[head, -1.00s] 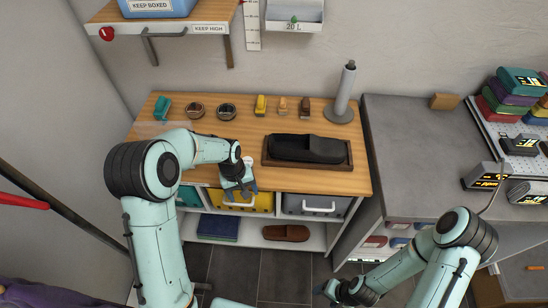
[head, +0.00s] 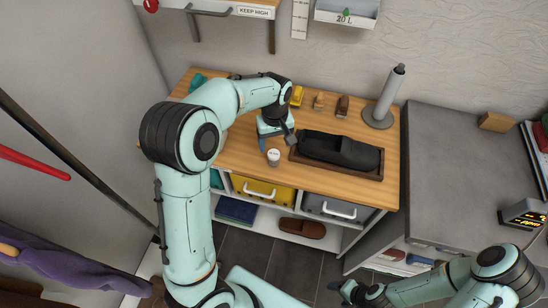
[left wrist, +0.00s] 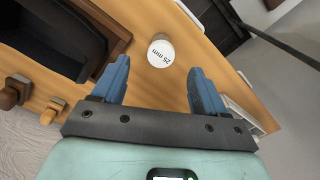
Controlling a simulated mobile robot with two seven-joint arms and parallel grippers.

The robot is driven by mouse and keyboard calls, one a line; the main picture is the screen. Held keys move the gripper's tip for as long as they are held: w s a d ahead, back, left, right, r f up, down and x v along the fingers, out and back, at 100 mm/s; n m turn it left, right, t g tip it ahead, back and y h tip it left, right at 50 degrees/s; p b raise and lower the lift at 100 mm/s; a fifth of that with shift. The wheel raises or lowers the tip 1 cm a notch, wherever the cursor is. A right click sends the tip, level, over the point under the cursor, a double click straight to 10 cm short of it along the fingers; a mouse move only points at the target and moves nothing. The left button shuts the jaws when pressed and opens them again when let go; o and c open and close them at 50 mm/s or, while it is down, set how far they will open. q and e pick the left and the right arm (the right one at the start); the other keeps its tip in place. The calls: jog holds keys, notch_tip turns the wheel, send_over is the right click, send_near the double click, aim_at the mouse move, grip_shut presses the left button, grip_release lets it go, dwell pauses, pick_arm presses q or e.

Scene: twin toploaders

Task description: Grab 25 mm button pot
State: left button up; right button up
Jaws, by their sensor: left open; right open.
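The 25 mm button pot (head: 273,158) is a small white pot with a pale lid, standing on the wooden worktop near its front edge. In the left wrist view the pot (left wrist: 161,52) shows its "25 mm" label, just beyond the blue fingertips and about midway between them. My left gripper (head: 276,143) is open and empty, right behind the pot in the head view; its fingers also show apart in the left wrist view (left wrist: 158,70). My right gripper (head: 338,289) is low in front of the cabinets, away from the pot.
A dark wooden tray (head: 377,177) holding a black shoe-like form lies right of the pot. Brushes (head: 319,101) and a grey post on a round base (head: 377,118) stand at the back. Yellow (head: 262,193) and grey (head: 337,208) drawers sit below the worktop.

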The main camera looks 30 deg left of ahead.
aim_at(274, 153)
pick_arm(q)
jog(key=f, duration=0.5)
jog(key=shift+w+a+f, duration=0.1)
jog(key=shift+w+a, duration=0.1)
jog(key=shift+a, duration=0.05)
jog(key=shift+s, duration=0.1)
jog(key=shift+c, duration=0.3)
jog(key=c, duration=1.1)
